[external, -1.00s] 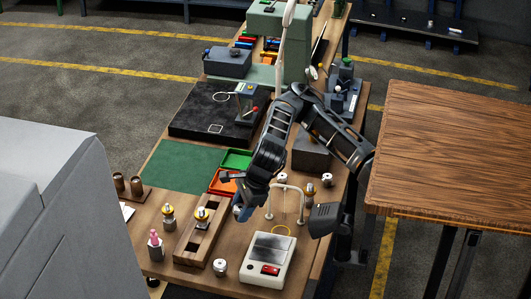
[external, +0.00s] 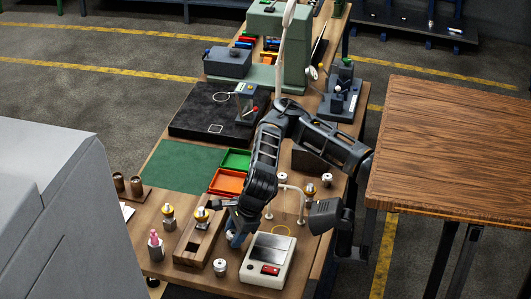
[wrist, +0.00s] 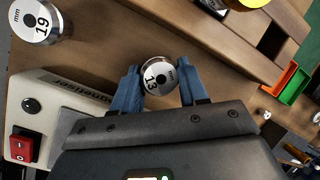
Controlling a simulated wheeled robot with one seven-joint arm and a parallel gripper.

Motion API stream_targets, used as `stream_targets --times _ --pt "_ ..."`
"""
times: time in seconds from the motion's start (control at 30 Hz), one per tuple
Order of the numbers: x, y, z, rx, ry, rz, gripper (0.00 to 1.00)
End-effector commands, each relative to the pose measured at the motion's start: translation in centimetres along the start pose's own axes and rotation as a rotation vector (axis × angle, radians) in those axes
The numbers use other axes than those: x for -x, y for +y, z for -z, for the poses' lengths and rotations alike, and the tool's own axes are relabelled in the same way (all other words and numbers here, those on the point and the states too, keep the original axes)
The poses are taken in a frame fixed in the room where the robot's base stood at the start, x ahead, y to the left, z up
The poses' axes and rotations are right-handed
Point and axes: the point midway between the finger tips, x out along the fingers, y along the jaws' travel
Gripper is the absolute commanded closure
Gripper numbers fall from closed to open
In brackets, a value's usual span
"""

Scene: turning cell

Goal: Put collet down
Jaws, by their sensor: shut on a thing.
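My gripper (external: 233,238) points down over the bench front, between the wooden rack (external: 183,252) and the white demagnetiser box (external: 283,283). In the wrist view my gripper (wrist: 160,86) has its blue fingers shut on a silver collet (wrist: 158,73) marked 13, its round face towards the camera. Bench wood shows around it; I cannot tell whether it touches the bench. In the external view the held collet is hidden by the gripper. Another silver collet (wrist: 36,20), marked 19 mm, stands apart on the bench; it also shows in the external view (external: 220,266).
The box's red switch (wrist: 25,147) is at the left in the wrist view. Orange (external: 228,182) and green (external: 236,159) trays lie behind. More collets (external: 282,178) stand near a wire arch (external: 300,203).

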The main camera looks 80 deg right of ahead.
Motion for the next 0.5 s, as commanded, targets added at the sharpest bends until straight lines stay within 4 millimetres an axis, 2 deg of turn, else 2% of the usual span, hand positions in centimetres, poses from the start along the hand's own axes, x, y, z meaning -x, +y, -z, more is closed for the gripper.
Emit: stream_targets --times 0.1,0.13,0.4,0.5 --pt "-0.31 0.04 0.09 0.000 -0.001 0.001 1.00" --pt "-0.27 0.04 0.08 0.000 0.000 0.000 0.56" --pt "-0.17 0.02 0.06 0.000 0.000 0.000 0.31" --pt "-0.17 0.02 0.06 0.000 0.000 0.000 0.31"
